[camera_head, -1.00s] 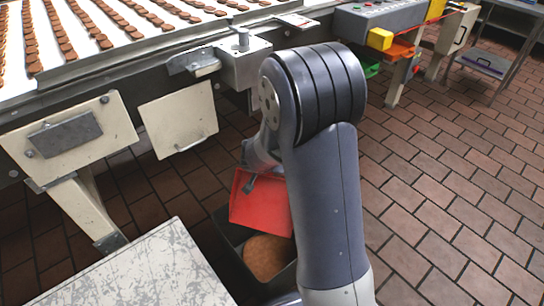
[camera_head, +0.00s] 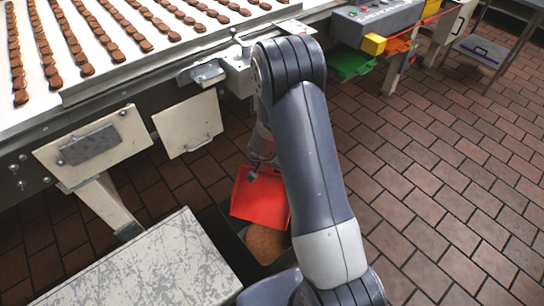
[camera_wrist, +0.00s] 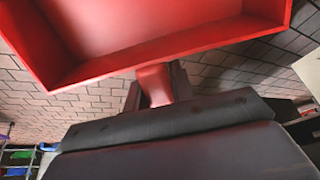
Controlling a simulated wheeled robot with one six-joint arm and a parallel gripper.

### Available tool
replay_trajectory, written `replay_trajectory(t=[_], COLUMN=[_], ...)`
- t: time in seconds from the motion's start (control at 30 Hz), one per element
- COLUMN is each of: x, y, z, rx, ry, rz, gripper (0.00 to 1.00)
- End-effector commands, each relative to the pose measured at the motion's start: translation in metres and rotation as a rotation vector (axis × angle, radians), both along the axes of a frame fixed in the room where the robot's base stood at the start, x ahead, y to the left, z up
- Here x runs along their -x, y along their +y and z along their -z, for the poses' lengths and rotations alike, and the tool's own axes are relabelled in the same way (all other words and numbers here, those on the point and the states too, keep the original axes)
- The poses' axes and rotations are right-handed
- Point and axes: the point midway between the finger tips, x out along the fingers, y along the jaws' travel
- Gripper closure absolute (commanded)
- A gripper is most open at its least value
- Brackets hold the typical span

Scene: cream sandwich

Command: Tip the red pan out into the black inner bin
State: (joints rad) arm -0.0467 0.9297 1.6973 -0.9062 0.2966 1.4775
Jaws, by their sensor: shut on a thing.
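The red pan (camera_head: 261,200) hangs steeply tilted over the black bin (camera_head: 234,243) in the head view. My gripper (camera_head: 252,174) is shut on its handle at the upper edge, partly hidden by my arm. In the wrist view the pan (camera_wrist: 160,30) fills the top, and the part of its inside that shows is bare. Its red handle (camera_wrist: 155,85) sits between my dark fingers. A brown mass (camera_head: 267,243) lies in the bin below the pan. My arm hides the bin's right side, and I cannot tell the inner bin from an outer one.
A conveyor with rows of brown biscuits (camera_head: 86,69) runs along the upper left, with pale panels (camera_head: 188,124) below. A scratched grey top (camera_head: 150,265) stands left of the bin. A green tray (camera_head: 352,64) sits under the control box. The brick floor at right is clear.

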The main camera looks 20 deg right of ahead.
Motion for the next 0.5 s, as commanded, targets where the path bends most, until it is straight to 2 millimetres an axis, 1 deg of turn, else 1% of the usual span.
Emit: replay_trajectory(t=[0.03, 0.5], x=[0.0004, 0.0001], y=[-0.0004, -0.0004], z=[-0.0074, -0.0117], rx=[-0.005, -0.051], ry=[0.011, 0.079], rz=[0.001, 0.001], gripper=[1.00, 1.00])
